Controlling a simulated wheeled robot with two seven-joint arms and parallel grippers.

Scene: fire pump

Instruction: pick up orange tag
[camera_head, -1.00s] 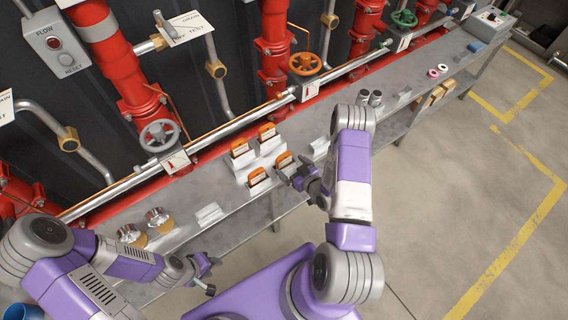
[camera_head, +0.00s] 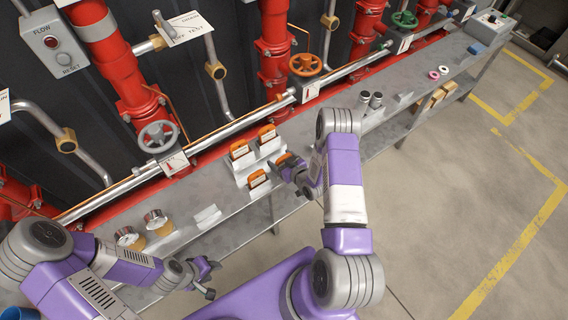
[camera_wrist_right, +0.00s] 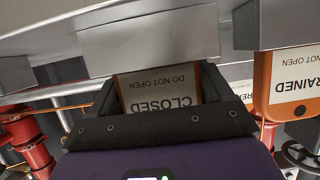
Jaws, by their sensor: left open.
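Several orange-edged tags stand in grey holders on the bench. Two are in the back row, an orange tag (camera_head: 239,149) and another orange tag (camera_head: 267,133). A front-left orange tag (camera_head: 257,178) stands below them. My right gripper (camera_head: 287,168) is at the front-right orange tag (camera_head: 282,157) and partly hides it. In the right wrist view a tag reading CLOSED (camera_wrist_right: 165,88) is between my dark, spread fingers. Whether they press on it cannot be told. My left gripper (camera_head: 210,279) is open and empty in front of the bench.
A DRAINED tag (camera_wrist_right: 292,85) is close on the right in the right wrist view. Empty grey holders (camera_head: 207,216), brass-coloured gauges (camera_head: 157,220) and dark cylinders (camera_head: 369,99) stand on the bench (camera_head: 225,232). Red pipes and a handwheel (camera_head: 158,136) rise behind.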

